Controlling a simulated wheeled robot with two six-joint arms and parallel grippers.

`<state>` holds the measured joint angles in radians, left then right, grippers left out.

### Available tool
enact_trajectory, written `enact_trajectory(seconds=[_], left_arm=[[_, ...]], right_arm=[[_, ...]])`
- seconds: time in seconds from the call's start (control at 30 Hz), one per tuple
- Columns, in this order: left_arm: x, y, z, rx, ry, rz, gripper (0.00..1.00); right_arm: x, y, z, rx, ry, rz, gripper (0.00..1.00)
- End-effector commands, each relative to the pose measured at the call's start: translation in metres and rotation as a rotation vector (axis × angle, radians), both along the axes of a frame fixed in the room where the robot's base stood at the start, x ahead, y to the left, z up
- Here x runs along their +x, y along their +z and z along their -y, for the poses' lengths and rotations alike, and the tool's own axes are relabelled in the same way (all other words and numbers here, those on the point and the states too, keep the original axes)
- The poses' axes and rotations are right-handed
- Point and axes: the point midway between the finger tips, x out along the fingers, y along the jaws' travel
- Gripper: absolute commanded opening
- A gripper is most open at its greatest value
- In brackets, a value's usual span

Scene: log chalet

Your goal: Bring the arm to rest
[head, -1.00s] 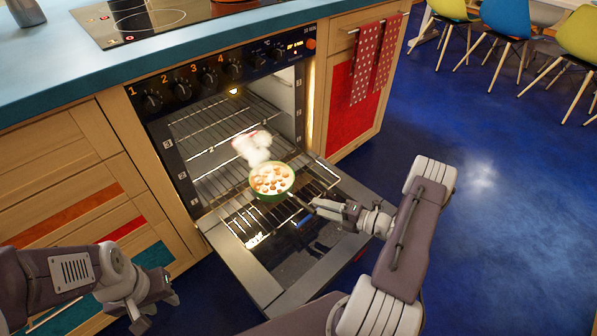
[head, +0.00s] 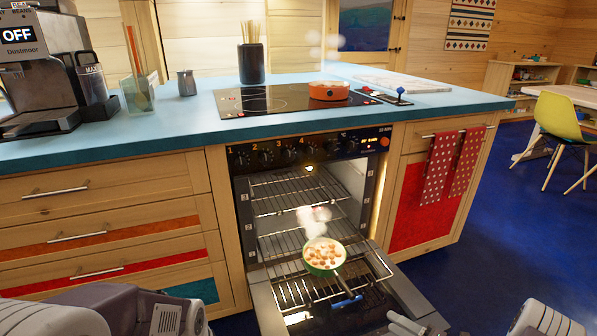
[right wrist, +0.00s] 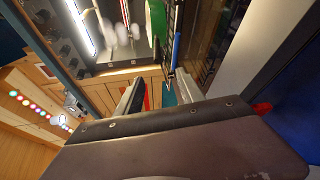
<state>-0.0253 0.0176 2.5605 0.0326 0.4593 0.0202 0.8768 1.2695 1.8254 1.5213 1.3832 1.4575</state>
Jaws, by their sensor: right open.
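My right gripper (head: 404,325) shows at the bottom edge of the head view, in front of the open oven door, apart from the pan. In the right wrist view its two fingers (right wrist: 160,92) are spread with nothing held between them. A green pan (head: 324,256) with pale, steaming food and orange-brown pieces sits on the pulled-out lower oven rack. Its handle (head: 345,301) has a blue end and points toward me. A green edge of the pan also shows in the right wrist view (right wrist: 156,18). Parts of my left arm show at the bottom left; its gripper is out of view.
The oven door (head: 410,296) hangs open low in front of me. An orange pot (head: 328,91) steams on the hob (head: 265,101). A coffee machine (head: 35,70) stands on the blue counter (head: 180,122) at left. Blue floor (head: 480,240) is free at right.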

Motion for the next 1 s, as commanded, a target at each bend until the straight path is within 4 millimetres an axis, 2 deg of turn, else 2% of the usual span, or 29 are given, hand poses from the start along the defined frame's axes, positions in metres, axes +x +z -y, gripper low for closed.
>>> enact_trajectory(seconds=[0.17,0.27,0.37,0.47,0.57,0.63,0.7,0.73,0.83,0.9,1.0], left_arm=[[0.0,0.005,0.0,0.0,0.001,0.0,0.36],[0.0,0.007,0.0,0.0,0.0,0.0,0.36],[0.0,0.01,0.0,0.0,0.0,0.0,0.36],[0.0,0.014,0.0,0.0,0.0,0.0,0.36],[0.0,0.019,0.0,0.0,0.0,0.0,0.36],[0.0,0.023,0.0,0.0,0.0,0.0,0.36],[0.0,0.027,0.0,0.0,0.0,0.0,0.36],[0.0,0.028,0.0,0.0,0.0,0.0,0.36],[0.0,0.032,0.0,0.0,0.0,0.0,0.36],[0.0,0.034,0.0,0.0,0.0,0.0,0.36],[0.0,0.035,0.0,0.0,0.0,0.0,0.36]], right_arm=[[0.021,0.036,-0.024,-0.066,0.096,0.06,0.45],[0.029,0.061,-0.044,-0.102,0.164,0.098,0.45],[0.03,0.089,-0.074,-0.142,0.265,0.138,0.45],[0.021,0.117,-0.113,-0.204,0.407,0.176,0.45],[-0.005,0.144,-0.16,-0.324,0.615,0.242,0.45],[-0.04,0.159,-0.194,-0.467,0.824,0.33,0.45],[-0.082,0.166,-0.215,-0.645,1.058,0.46,0.45],[-0.099,0.166,-0.219,-0.722,1.159,0.524,0.45],[-0.147,0.161,-0.213,-0.969,1.483,0.769,0.45],[-0.17,0.156,-0.197,-1.131,1.71,0.971,0.45],[-0.185,0.146,-0.164,-1.319,2.028,1.282,0.45]])
